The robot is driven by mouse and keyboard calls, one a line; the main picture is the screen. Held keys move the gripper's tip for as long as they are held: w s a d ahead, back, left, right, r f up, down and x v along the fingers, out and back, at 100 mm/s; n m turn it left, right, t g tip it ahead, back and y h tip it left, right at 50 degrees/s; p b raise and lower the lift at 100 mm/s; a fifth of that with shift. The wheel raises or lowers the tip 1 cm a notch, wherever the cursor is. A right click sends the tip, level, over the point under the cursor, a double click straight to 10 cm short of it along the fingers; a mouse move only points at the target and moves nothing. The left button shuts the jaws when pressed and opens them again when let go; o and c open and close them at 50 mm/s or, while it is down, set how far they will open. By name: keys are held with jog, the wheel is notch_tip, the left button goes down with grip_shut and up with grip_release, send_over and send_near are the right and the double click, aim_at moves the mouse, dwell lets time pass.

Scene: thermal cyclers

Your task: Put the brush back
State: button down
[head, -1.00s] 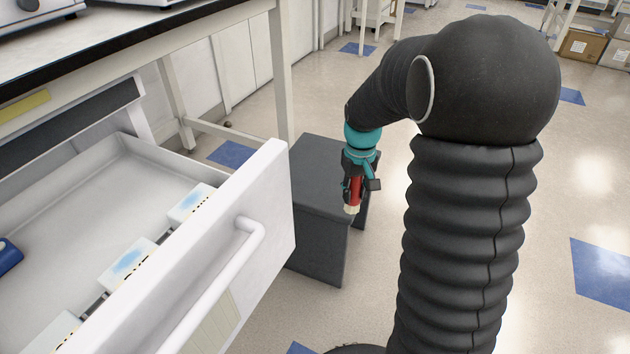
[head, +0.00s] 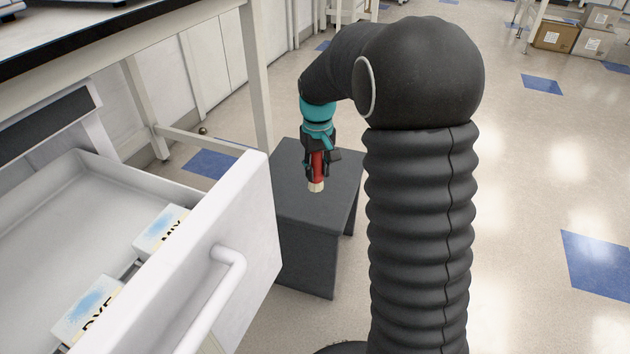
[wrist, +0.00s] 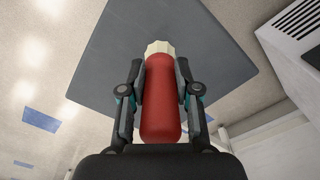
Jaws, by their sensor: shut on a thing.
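My gripper (head: 316,180) is shut on the brush (head: 317,168), which has a red handle and a pale cream end. The brush hangs with its pale end down, in front of the dark grey stand in the head view. In the wrist view the brush (wrist: 161,100) lies between both fingers of my gripper (wrist: 160,85), its pale end pointing away from the wrist. Behind it is the flat grey top of the stand (wrist: 215,45). The open white drawer (head: 235,185) is left of my gripper, apart from it.
The dark grey stand (head: 305,235) is on the floor beside the drawer front. The drawer holds a MIX box (head: 160,230) and a DYE box (head: 88,305). A bench (head: 100,45) is above it at the left.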

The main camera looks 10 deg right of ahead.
aim_at(315, 181)
jog(key=shift+w+a+f, duration=0.3)
jog(key=shift+w+f, duration=0.05)
jog(key=shift+w, duration=0.1)
jog(key=shift+f, duration=2)
jog(key=shift+f+b, duration=0.2)
jog(key=shift+b, duration=0.15)
jog(key=c, duration=0.8)
grip_release()
jog(key=shift+r, duration=0.1)
